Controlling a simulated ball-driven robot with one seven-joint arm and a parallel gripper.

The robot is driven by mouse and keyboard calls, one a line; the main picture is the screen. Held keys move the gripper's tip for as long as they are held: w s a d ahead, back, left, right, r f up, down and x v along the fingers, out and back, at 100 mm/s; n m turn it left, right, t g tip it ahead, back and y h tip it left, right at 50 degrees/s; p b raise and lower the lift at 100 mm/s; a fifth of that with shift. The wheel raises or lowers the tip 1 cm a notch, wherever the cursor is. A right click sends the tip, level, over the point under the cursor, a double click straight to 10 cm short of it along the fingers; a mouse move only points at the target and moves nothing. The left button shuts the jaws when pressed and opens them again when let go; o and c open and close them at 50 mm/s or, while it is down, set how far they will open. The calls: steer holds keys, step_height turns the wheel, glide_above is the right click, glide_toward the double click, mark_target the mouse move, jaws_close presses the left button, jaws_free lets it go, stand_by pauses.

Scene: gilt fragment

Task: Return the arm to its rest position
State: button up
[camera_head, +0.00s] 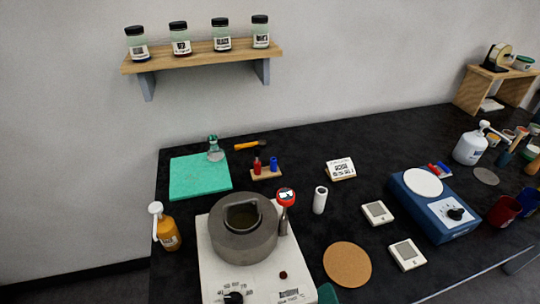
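My arm and my gripper are not in view in the head view, so I cannot tell how the gripper stands or whether it holds anything. The black bench (300,236) fills the lower part of the view. On its near side a white hotplate (213,275) with a dial carries a grey round block (243,255), with a dark vessel (242,217) set in its middle. A red-topped probe (286,197) stands upright beside the block.
An amber pump bottle (166,233) stands left of the hotplate. A teal mat (198,178) lies behind. A cork disc (347,264), a white cylinder (320,200) and a blue device (435,212) are to the right. A wall shelf (205,55) holds several jars.

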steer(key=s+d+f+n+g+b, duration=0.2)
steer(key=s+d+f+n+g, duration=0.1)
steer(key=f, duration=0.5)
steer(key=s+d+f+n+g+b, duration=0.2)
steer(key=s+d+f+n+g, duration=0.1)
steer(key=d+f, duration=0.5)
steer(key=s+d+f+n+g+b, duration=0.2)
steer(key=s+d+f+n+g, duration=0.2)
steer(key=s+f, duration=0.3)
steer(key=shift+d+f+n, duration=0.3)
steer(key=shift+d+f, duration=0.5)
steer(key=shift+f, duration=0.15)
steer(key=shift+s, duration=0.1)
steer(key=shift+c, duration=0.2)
